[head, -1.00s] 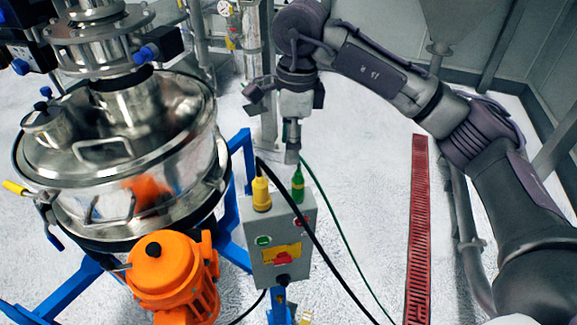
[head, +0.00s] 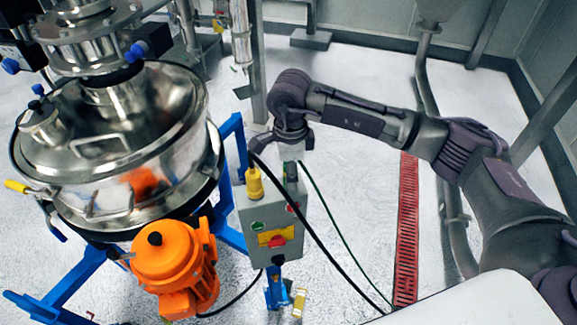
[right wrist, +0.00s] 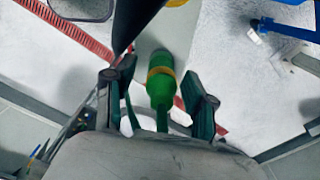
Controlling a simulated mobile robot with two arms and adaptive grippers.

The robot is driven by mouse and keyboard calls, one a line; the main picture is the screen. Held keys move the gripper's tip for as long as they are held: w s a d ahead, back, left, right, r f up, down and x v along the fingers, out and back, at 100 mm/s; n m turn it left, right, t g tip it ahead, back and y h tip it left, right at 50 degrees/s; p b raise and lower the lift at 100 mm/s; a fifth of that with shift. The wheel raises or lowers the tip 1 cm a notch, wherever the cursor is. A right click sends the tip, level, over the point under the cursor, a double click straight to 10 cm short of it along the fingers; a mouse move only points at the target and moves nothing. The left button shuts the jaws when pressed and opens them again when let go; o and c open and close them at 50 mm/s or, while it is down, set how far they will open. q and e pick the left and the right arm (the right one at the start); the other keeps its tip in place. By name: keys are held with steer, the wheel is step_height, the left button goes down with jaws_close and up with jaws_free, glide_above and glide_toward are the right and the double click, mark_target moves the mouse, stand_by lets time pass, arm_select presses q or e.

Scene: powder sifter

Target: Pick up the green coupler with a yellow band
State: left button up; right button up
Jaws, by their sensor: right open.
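The green coupler (right wrist: 160,92) with a yellow band (right wrist: 161,72) shows in the right wrist view. It lies between the two spread dark fingers of my right gripper (right wrist: 157,88), with a gap on both sides. In the head view my right gripper (head: 291,170) is over the top of the grey control box (head: 270,224) and hides the coupler. The right gripper is open and holds nothing. My left gripper is in neither view.
A yellow connector (head: 254,184) with a black cable stands just left of the right gripper on the box. A green cable (head: 334,226) runs to the floor. The steel sifter (head: 110,150), orange motor (head: 174,262) and blue frame (head: 232,170) stand left. A red floor grate (head: 407,225) is at right.

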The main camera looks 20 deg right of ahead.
steer(key=shift+f, duration=0.8)
jaws_close()
steer(key=shift+r, duration=0.15)
